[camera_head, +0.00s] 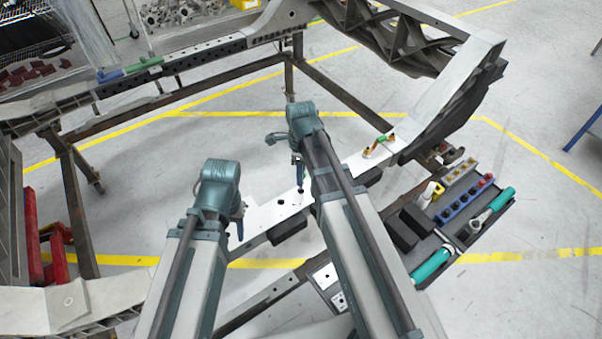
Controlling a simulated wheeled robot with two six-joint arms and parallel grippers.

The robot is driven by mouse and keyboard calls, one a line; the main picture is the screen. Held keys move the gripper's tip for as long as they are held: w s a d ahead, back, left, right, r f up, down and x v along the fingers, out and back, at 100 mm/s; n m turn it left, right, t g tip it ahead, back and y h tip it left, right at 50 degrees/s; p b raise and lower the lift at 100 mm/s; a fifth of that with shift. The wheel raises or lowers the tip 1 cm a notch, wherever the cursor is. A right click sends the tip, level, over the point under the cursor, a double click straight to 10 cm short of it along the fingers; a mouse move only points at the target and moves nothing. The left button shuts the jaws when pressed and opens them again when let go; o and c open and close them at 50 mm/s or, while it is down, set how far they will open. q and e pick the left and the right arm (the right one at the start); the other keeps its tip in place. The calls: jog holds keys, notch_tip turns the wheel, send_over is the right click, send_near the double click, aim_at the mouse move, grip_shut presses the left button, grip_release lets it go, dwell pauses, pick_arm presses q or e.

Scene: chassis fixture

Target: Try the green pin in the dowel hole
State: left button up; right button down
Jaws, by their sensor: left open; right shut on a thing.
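A pale metal plate (262,217) with several round holes runs across the middle of the view, under my grippers. My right gripper (298,172) is shut on a small, thin pin-like thing (300,188), which looks dark and points down at the plate. Its colour is too small to tell, and I cannot tell whether its tip is in a hole or just above it. A dark hole (282,202) shows left of it. My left gripper (238,222) is open and empty by the plate's left end. A small green piece (381,139) sits among orange parts at the plate's right end.
A dark tool tray (408,262) with sockets and teal-handled tools stands at the right. The pale chassis frame (455,95) rises at the back right. A perforated rail (205,55) with a green cylinder (145,64) crosses the back left. Red stands (58,240) are at the left.

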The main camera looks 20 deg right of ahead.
jog(key=shift+f, duration=0.25)
jog(key=shift+f+b, duration=0.95)
jog(key=shift+b, duration=0.25)
jog(key=shift+f, duration=0.15)
jog(key=shift+c, duration=2.3)
grip_release()
notch_tip(320, 180, up, 9)
jog(key=p, duration=0.9)
